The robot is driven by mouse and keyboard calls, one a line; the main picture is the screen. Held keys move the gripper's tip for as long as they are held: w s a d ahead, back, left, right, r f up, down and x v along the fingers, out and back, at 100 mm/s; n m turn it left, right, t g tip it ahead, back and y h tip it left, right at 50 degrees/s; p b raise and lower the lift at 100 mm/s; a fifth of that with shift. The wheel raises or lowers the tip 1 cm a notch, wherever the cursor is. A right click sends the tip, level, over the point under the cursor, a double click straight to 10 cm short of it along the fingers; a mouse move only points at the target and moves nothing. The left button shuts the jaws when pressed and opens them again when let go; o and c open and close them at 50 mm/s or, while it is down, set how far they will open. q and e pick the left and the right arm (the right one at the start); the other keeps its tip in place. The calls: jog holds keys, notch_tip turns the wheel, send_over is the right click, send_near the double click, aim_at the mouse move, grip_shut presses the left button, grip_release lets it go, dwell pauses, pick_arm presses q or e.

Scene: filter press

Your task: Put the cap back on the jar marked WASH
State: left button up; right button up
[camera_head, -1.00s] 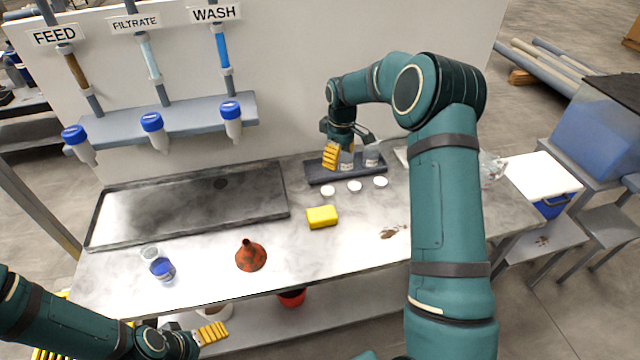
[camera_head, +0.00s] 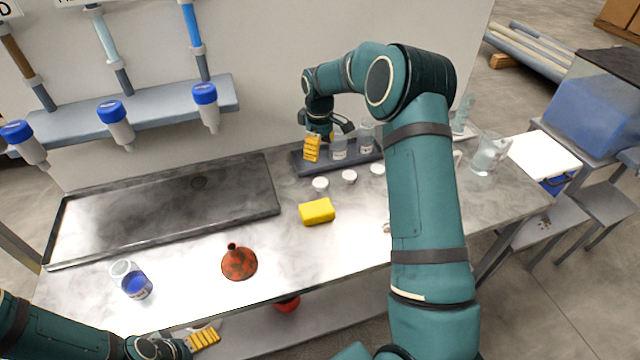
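Small clear jars stand on a dark tray (camera_head: 300,170) at the back of the bench. One jar (camera_head: 340,148) is beside my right gripper's fingers and another jar (camera_head: 366,140) is to its right. Their labels are too small to read, so I cannot tell which is WASH. Three white caps lie in front of the tray: a left cap (camera_head: 320,184), a middle cap (camera_head: 349,176) and a right cap (camera_head: 377,169). My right gripper (camera_head: 328,140) is over the tray's left part with fingers apart. My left gripper (camera_head: 198,336) is low at the bench's front edge; its opening is unclear.
A large shallow metal tray (camera_head: 165,210) fills the back left. A clear pitcher (camera_head: 488,153) is at the right. Bench around the sponge is clear.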

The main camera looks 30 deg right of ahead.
send_over(320, 182)
jog(key=f, duration=0.7)
jog(key=shift+w+d+f+b, duration=0.1)
jog(key=shift+w+f+b, duration=0.1)
jog(key=shift+f+b, duration=0.2)
jog(key=shift+f, duration=0.1)
jog(key=shift+f, duration=0.1)
jog(key=f, duration=0.5)
jog(key=shift+s, duration=0.25)
jog(key=c, duration=0.6)
